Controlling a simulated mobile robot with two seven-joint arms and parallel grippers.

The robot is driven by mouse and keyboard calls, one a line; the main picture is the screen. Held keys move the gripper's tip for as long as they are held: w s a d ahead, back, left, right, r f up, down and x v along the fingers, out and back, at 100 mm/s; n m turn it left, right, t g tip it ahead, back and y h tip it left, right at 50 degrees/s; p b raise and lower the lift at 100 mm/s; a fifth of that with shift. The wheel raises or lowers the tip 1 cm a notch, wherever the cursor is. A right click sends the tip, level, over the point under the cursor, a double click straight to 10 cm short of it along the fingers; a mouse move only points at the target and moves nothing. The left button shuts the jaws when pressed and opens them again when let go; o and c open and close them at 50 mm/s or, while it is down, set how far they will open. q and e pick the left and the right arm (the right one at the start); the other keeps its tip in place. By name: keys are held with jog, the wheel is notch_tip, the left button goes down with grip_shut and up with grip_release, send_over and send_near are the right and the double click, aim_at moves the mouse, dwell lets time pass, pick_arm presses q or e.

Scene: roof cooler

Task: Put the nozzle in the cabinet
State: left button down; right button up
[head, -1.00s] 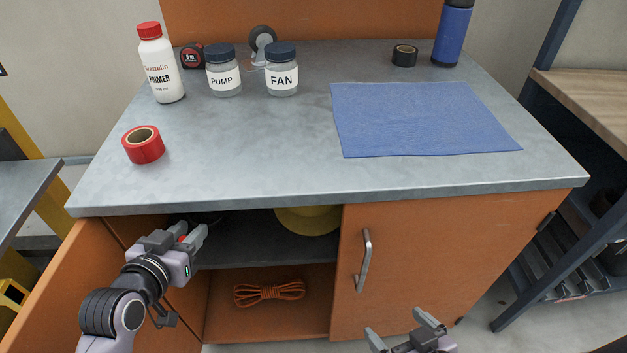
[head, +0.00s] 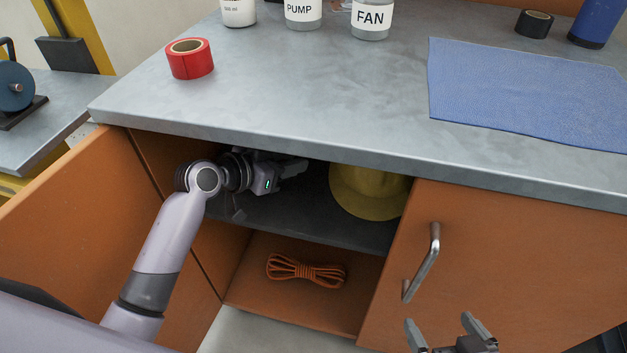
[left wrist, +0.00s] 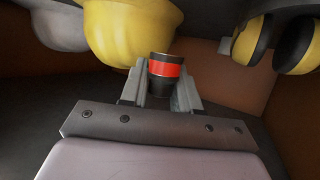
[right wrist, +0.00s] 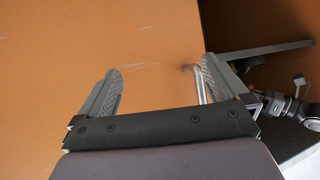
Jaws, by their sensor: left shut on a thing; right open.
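The nozzle (left wrist: 166,70), black with a red band, is between the fingers of my left gripper (left wrist: 160,88) in the left wrist view. That gripper (head: 297,168) is shut on it and reaches into the upper level of the orange cabinet (head: 530,265), above the dark shelf (head: 340,232). In the head view I cannot make out the nozzle. The cabinet's left door (head: 80,215) stands open and its right door is shut. My right gripper (head: 443,328) is open and empty in front of the right door; its spread fingers (right wrist: 160,75) show in the right wrist view.
A yellow hard hat (head: 365,195) sits on the shelf beside the left gripper. Yellow earmuffs (left wrist: 290,40) show in the left wrist view. An orange rope bundle (head: 305,270) lies on the cabinet floor. The grey worktop (head: 300,100) overhangs the opening. A metal handle (head: 425,262) sticks out.

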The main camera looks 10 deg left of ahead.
aim_at(292, 199)
pick_arm(q)
jog(key=c, duration=1.9)
grip_release()
notch_tip(292, 199, down, 5)
jog(key=shift+b, duration=0.7)
jog(key=shift+o, duration=0.2)
notch_tip(292, 199, down, 3)
jog(key=shift+f+b, duration=0.15)
jog(key=shift+b, duration=0.55)
jog(key=shift+f, duration=0.15)
pick_arm(e)
jog(key=shift+w+a+r+t+y, duration=0.15)
jog(key=shift+w+a+r+y, duration=0.1)
jog(key=shift+a, duration=0.25)
jog(key=shift+w+a+r+t+y, duration=0.15)
jog(key=shift+a+y, duration=0.1)
jog(key=shift+a, duration=0.2)
pick_arm(q)
jog(key=o, duration=1)
jog(key=shift+o, duration=0.2)
pick_arm(e)
jog(key=shift+a+f, duration=0.1)
